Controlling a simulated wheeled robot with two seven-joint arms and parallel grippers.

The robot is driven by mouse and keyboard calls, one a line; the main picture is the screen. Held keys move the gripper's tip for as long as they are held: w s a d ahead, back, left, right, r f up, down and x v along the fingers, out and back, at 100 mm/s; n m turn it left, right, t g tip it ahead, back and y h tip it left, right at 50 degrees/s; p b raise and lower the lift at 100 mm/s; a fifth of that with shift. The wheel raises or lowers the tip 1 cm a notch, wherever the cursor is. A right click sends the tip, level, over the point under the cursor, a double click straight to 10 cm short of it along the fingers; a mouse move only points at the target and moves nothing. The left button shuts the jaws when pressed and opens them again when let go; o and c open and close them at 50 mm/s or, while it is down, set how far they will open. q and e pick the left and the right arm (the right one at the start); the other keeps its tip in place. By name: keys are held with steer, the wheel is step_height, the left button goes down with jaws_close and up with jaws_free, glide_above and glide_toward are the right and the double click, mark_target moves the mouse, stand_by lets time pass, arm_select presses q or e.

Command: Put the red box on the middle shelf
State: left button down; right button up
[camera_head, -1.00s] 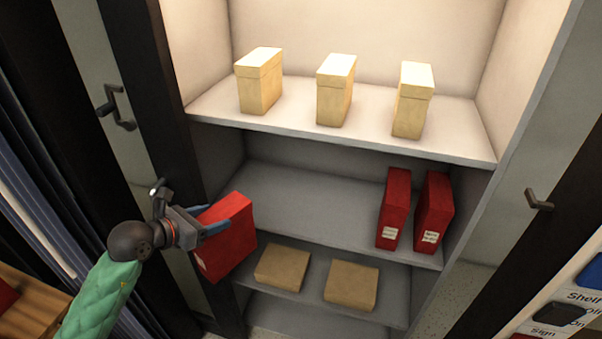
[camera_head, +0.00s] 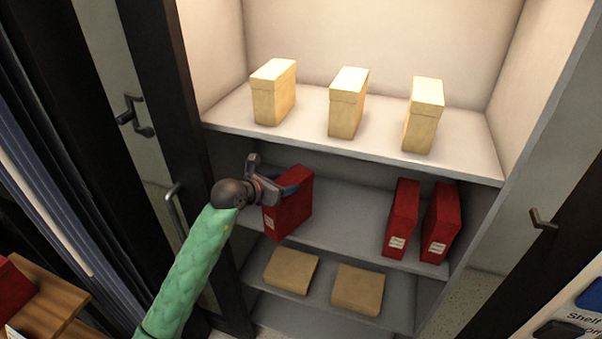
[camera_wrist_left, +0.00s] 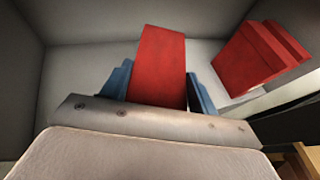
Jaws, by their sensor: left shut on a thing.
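The red box (camera_head: 290,208) is held upright in my left gripper (camera_head: 287,184) at the left part of the middle shelf (camera_head: 345,215). I cannot tell whether its base touches the shelf. In the left wrist view the red box (camera_wrist_left: 160,65) stands between the two blue fingers of the left gripper (camera_wrist_left: 160,90), which are shut on it. Two other red boxes with white labels stand at the right end of the middle shelf, one (camera_head: 402,218) left of the other (camera_head: 441,222). They also show in the left wrist view (camera_wrist_left: 258,60). My right gripper is not in view.
Three cream boxes (camera_head: 345,103) stand on the top shelf (camera_head: 300,135), above my gripper. Two flat tan boxes (camera_head: 291,270) lie on the lower shelf. The cabinet's dark left frame (camera_head: 165,110) is close to my arm. The middle shelf is clear between the held box and the right pair.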

mark_target(301, 174)
arm_select(q)
steer(key=shift+w+d, duration=1.4)
steer(key=shift+w, duration=0.2)
steer(key=shift+w+d, duration=1.35)
steer(key=shift+w, duration=0.25)
steer(key=shift+a+f, duration=0.1)
steer(key=shift+f, duration=0.85)
steer(key=shift+c, duration=2.1)
jaws_free()
steer(key=shift+r, duration=0.1)
